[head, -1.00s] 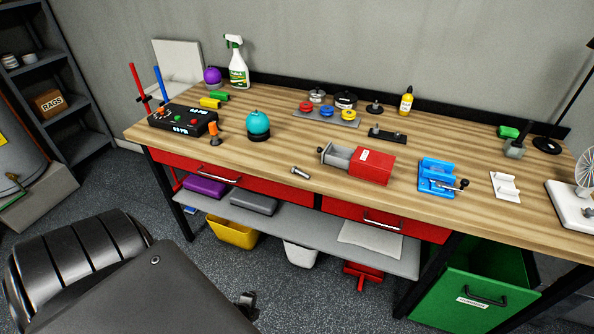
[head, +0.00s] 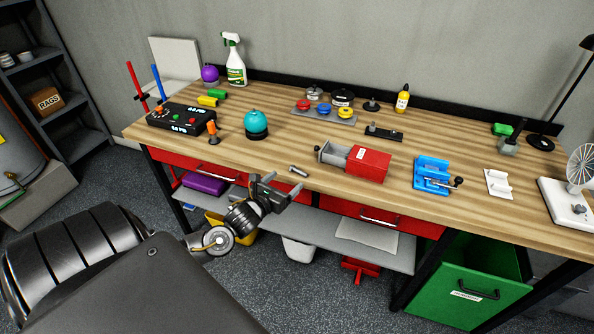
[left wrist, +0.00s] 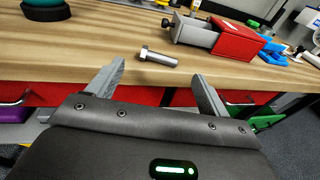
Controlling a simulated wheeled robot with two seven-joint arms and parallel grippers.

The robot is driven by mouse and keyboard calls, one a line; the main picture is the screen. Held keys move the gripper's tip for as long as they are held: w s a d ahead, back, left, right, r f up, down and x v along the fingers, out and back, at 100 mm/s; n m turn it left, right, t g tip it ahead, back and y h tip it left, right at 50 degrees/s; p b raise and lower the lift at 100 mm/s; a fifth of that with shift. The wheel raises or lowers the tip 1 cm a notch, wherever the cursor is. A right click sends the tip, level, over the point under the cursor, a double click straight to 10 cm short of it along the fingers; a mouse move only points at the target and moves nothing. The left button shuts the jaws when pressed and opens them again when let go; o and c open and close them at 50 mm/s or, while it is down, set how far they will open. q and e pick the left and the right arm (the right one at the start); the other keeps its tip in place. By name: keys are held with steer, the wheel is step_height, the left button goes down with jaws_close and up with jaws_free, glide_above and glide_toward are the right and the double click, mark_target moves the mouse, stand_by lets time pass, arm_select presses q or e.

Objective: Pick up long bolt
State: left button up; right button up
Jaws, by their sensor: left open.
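The long bolt (head: 298,171) is a small silver bolt lying on its side near the front edge of the wooden workbench (head: 290,146). It also shows in the left wrist view (left wrist: 160,58), with its hex head to the left. My left gripper (head: 283,190) is open and empty, just in front of the bench edge and short of the bolt. In the left wrist view, its two fingers (left wrist: 155,75) point toward the bench, with the bolt beyond and between their tips. My right gripper is not in view.
A red box with a grey sliding part (head: 368,163) stands right of the bolt. A teal ball on a dark base (head: 256,123) and an orange-handled tool (head: 212,130) are to its left. Red drawers (head: 345,209) and a grey shelf (head: 340,234) lie below the top.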

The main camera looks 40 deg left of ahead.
mark_target(298, 170)
arm_select(q)
steer(key=w, duration=0.4)
steer(key=shift+a+f, duration=0.3)
steer(key=shift+w+r+p, duration=0.1)
steer(key=shift+w+p, duration=0.1)
steer(key=shift+p, duration=0.15)
steer(key=shift+w+a+f+p, duration=0.15)
steer(key=shift+w+p, duration=0.05)
steer(key=shift+w, duration=0.55)
steer(key=shift+w+a+f+p, duration=0.15)
steer(key=shift+w+p, duration=0.1)
steer(key=shift+w, duration=0.55)
steer(key=shift+w+a+f+p, duration=0.15)
steer(key=shift+w+p, duration=0.05)
steer(key=shift+w, duration=0.55)
steer(key=shift+c, duration=0.5)
steer(key=c, duration=0.9)
steer(key=shift+r, duration=0.1)
